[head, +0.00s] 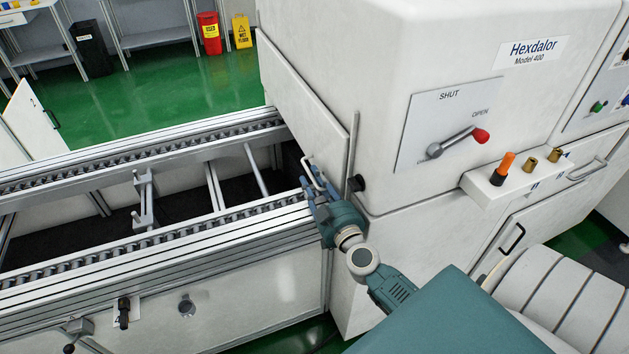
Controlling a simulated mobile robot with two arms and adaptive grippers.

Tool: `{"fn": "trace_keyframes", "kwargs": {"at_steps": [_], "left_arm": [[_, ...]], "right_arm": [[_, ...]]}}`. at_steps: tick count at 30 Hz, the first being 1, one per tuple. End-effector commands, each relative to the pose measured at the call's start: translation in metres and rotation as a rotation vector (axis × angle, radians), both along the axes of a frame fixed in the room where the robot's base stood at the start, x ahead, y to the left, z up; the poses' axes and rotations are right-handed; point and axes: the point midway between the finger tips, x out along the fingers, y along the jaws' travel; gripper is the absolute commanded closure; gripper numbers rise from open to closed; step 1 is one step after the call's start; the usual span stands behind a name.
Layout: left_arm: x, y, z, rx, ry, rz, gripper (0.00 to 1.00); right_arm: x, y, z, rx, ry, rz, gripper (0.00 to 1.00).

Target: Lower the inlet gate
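The inlet gate (300,95) is a white panel on the left face of the Hexdalor machine, above the conveyor. A dark gap shows under its lower edge, so it stands raised. A pale bar handle (306,171) sits low on the gate. My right gripper (313,184) is at this handle, with its fingers around or against it. I cannot tell whether they are closed on it. My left gripper is not in view.
The conveyor rails (150,240) run left from the machine. A lever with a red knob (480,136) points toward OPEN on the machine's front plate. An orange-topped peg (503,168) stands on a small shelf. A vertical rod (352,145) is close right of my gripper.

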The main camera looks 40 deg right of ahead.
Motion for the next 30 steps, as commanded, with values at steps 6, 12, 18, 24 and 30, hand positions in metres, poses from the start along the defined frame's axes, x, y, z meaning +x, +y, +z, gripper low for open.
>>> {"fn": "trace_keyframes", "kwargs": {"at_steps": [6,12,18,24,30], "left_arm": [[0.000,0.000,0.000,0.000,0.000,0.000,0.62],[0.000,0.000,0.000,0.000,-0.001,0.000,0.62],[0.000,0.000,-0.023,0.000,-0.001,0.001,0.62],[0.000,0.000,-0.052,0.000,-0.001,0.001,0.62],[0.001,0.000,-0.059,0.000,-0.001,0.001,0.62]], "right_arm": [[0.000,0.000,0.000,0.000,0.000,0.000,1.00],[0.000,0.000,0.000,0.000,-0.001,0.001,1.00],[0.000,0.001,-0.031,0.000,0.002,0.001,1.00],[-0.001,0.001,-0.075,0.000,0.003,0.001,1.00],[-0.001,0.001,-0.091,0.003,0.008,0.002,1.00]]}}
